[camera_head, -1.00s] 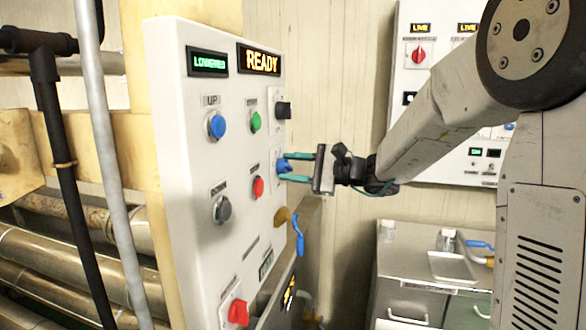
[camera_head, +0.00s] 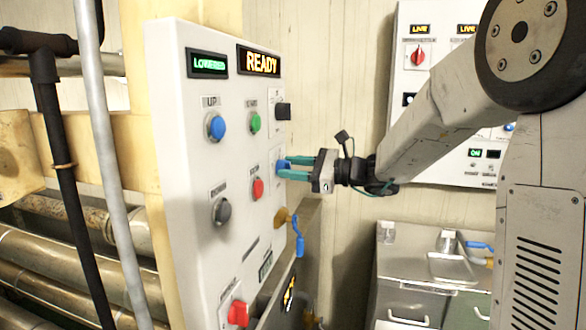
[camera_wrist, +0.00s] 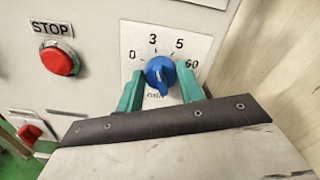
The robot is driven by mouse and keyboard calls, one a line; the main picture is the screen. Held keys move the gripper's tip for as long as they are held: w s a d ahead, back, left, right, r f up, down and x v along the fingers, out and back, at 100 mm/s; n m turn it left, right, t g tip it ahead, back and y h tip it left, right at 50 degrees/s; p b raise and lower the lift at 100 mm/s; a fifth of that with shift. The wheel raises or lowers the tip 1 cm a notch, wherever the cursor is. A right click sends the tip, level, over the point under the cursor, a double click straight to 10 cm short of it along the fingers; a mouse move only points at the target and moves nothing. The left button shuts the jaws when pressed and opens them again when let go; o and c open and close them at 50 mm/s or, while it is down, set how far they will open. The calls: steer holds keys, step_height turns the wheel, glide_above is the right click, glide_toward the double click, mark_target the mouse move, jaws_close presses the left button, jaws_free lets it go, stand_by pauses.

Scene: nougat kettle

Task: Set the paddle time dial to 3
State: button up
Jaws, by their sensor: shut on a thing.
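The paddle time dial (camera_wrist: 160,72) is a blue knob on the white panel. In the wrist view its scale plate (camera_wrist: 178,38) shows 0 at the left, 3 at the upper left, 5 at the upper right and a partly covered mark at the right. A pale mark shows on the knob, but I cannot tell exactly where it points. My gripper (camera_wrist: 160,82) is shut on the knob, with one teal finger on each side. The head view shows the gripper (camera_head: 287,170) reaching the panel from the right, with the dial (camera_head: 280,167) partly hidden.
A red STOP button (camera_wrist: 60,60) is left of the dial. A black knob (camera_head: 283,110) sits above it, and a blue-handled lever (camera_head: 299,240) hangs below. The panel also holds a green button (camera_head: 255,122) and a READY display (camera_head: 259,61). Free space lies right of the panel.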

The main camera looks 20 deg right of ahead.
stand_by(0.3)
steer(key=o, duration=1)
steer(key=v, duration=0.8)
steer(key=shift+a, duration=0.1)
